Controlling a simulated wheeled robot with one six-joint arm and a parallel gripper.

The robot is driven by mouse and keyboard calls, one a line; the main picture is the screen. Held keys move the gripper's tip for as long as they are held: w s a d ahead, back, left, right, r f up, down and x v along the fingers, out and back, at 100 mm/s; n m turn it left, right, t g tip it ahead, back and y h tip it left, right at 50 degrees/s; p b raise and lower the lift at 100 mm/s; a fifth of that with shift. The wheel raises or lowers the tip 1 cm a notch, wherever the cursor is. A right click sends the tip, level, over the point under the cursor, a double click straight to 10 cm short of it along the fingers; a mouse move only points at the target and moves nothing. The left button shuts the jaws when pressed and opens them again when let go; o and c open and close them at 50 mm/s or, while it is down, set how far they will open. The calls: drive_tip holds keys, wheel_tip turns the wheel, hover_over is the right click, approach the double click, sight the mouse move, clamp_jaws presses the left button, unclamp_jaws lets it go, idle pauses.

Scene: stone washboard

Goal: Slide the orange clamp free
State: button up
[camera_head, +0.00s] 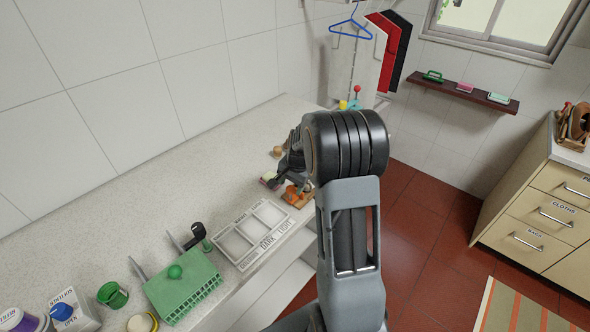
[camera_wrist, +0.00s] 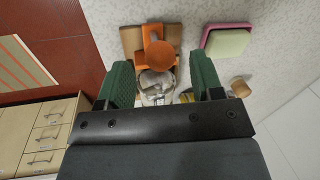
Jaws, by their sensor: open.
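The orange clamp (camera_wrist: 130,41) shows at the top of the wrist view, with a round orange knob (camera_wrist: 160,54) and brown wood-like pieces (camera_wrist: 169,32) beside it. In the head view the orange clamp (camera_head: 293,197) sits near the front edge of the counter, partly hidden by my arm. My gripper (camera_wrist: 161,72) is open, its two green-padded fingers pointing toward the clamp. The knob lies in line with the gap between the fingers, just beyond their tips. A pale grey object (camera_wrist: 154,84) shows in the gap; I cannot tell whether anything touches the fingers.
A pink-and-green sponge (camera_wrist: 227,41) lies right of the clamp. A small wooden knob-like piece (camera_wrist: 241,88) stands nearby. A white labelled tray (camera_head: 253,236) and a green rack (camera_head: 183,287) stand nearer on the counter (camera_head: 150,215). Red floor (camera_head: 425,240) lies beyond its front edge.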

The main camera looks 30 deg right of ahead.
wheel_tip(320, 180, up, 11)
drive_tip(key=s+d+b, duration=0.1)
drive_tip(key=s, duration=0.1)
drive_tip(key=shift+f, duration=0.1)
idle(0.5)
